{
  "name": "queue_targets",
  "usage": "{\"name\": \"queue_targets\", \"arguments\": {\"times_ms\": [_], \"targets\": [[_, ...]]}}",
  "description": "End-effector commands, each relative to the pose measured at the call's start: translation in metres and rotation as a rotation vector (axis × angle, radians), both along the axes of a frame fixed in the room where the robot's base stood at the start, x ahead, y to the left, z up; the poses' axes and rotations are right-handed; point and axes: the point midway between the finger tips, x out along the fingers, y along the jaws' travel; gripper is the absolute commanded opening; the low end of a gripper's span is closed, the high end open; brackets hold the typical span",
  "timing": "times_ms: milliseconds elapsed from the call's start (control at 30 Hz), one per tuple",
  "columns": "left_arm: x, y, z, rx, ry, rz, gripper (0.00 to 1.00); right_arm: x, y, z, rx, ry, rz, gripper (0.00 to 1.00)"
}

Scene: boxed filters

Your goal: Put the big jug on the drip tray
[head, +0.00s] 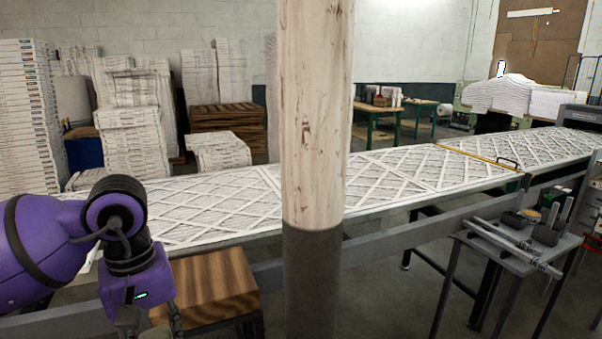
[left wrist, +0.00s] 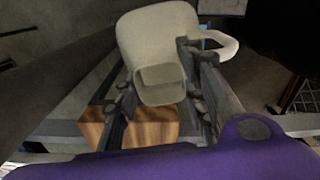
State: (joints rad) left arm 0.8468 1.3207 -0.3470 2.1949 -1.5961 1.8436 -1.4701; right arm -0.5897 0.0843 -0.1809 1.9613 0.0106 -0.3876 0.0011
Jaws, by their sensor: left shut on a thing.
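My left gripper (head: 148,318) shows at the bottom left of the head view, its fingers cut off by the lower edge. In the left wrist view the gripper (left wrist: 156,72) is shut on the big jug (left wrist: 158,32), a cream vessel with a squarish mouth facing the camera and a pale loop handle on the right. The fingers lie on either side of the jug. The jug does not show in the head view. I cannot make out the drip tray in either view. My right gripper is not in view.
A wooden-topped stand (head: 215,285) is close beside the left gripper; wood (left wrist: 130,130) also shows below the jug. A thick post (head: 315,130) blocks the middle. A long conveyor (head: 400,185) with latticed filters runs behind. A small metal table (head: 520,240) with tools stands right.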

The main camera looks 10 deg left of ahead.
Motion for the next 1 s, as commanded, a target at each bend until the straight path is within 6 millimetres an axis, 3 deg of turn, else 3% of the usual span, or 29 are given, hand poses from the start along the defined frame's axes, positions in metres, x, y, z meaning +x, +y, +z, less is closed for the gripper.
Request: {"name": "queue_targets", "arguments": {"times_ms": [33, 200, 400, 967, 1000], "targets": [[0.001, -0.018, -0.006, -0.008, -0.008, -0.108, 0.0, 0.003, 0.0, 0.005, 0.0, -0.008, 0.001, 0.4], [0.002, -0.063, -0.033, -0.004, -0.009, -0.433, 0.0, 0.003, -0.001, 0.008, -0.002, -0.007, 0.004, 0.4], [0.0, -0.095, -0.048, -0.001, -0.007, -0.65, 0.0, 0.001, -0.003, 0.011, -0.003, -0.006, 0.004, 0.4], [0.0, -0.1, -0.051, 0.004, -0.004, -0.698, 0.0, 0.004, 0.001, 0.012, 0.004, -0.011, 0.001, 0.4], [0.0, -0.101, -0.051, 0.003, -0.005, -0.698, 0.0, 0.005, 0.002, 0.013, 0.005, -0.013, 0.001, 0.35]]}}
